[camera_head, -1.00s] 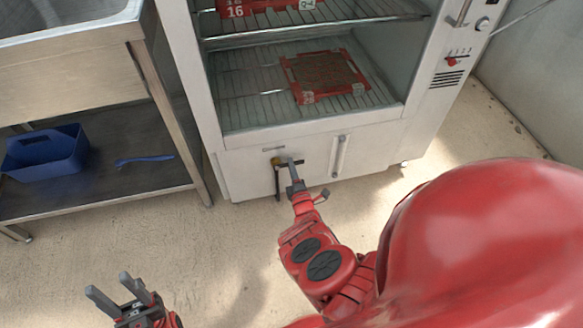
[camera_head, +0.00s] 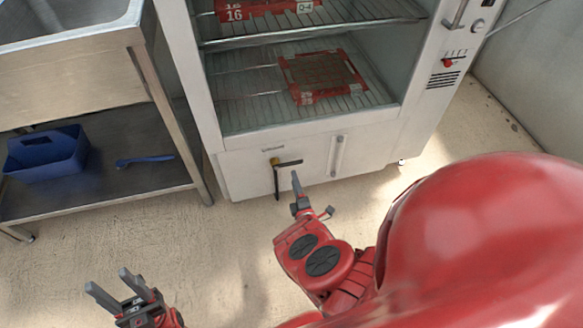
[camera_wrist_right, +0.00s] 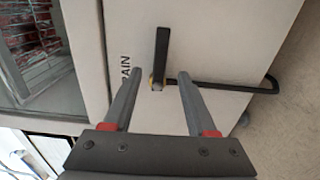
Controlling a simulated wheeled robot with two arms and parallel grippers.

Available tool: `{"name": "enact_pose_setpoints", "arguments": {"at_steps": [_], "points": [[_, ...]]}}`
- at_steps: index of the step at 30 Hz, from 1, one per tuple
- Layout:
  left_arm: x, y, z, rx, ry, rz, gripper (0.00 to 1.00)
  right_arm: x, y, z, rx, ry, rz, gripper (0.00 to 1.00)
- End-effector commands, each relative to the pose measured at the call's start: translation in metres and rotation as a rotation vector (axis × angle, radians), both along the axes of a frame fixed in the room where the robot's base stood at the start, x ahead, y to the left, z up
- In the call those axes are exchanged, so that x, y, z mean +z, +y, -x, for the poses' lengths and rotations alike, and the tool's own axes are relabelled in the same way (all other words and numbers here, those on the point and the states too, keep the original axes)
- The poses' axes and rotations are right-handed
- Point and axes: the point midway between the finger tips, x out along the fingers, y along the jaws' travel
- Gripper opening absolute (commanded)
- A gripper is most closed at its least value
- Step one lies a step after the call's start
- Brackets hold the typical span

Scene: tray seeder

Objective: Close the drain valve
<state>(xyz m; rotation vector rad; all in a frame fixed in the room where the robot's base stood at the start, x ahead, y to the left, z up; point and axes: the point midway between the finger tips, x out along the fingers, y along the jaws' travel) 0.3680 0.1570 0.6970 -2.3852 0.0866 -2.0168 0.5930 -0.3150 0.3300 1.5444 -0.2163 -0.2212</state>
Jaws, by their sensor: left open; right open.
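The drain valve (camera_head: 276,161) is a small brass-coloured fitting low on the front of the white cabinet. Its black lever (camera_head: 291,162) points right, level, crosswise to the thin black outlet tube (camera_head: 277,184) that hangs down. In the right wrist view the lever (camera_wrist_right: 162,55) stands upright from the valve, beside the printed label, and the tube runs right. My right gripper (camera_head: 295,178) is open and empty, just below and in front of the lever; its fingers (camera_wrist_right: 160,75) appear on either side of the valve, apart from it. My left gripper (camera_head: 107,284) is open and empty at lower left.
The cabinet (camera_head: 240,178) has wire shelves with red-framed trays (camera_head: 325,75) and a vertical handle (camera_head: 338,156) right of the valve. A steel bench (camera_head: 80,195) at left holds a blue caddy (camera_head: 45,155) and blue brush (camera_head: 145,160). The floor in front is clear.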

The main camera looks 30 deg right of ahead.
Motion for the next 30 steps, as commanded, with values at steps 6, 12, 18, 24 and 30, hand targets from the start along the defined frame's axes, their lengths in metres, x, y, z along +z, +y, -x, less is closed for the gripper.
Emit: {"name": "enact_pose_setpoints", "arguments": {"at_steps": [6,12,18,24,30], "points": [[0.020,0.000,0.000,0.000,0.000,0.000,0.50,0.003,0.016,0.057,0.000,0.004,0.000,0.57],[0.030,0.000,0.000,0.000,0.000,0.000,0.50,0.001,0.025,0.092,-0.001,0.003,0.000,0.57],[0.033,0.000,0.000,0.000,0.000,0.000,0.50,0.001,0.029,0.103,-0.001,-0.002,0.001,0.57],[0.032,0.000,0.000,0.000,0.000,0.000,0.50,0.000,0.030,0.104,-0.001,-0.002,0.001,0.57],[0.032,0.000,0.000,0.000,0.000,0.000,0.50,0.000,0.030,0.104,-0.001,-0.001,0.000,0.57]]}}
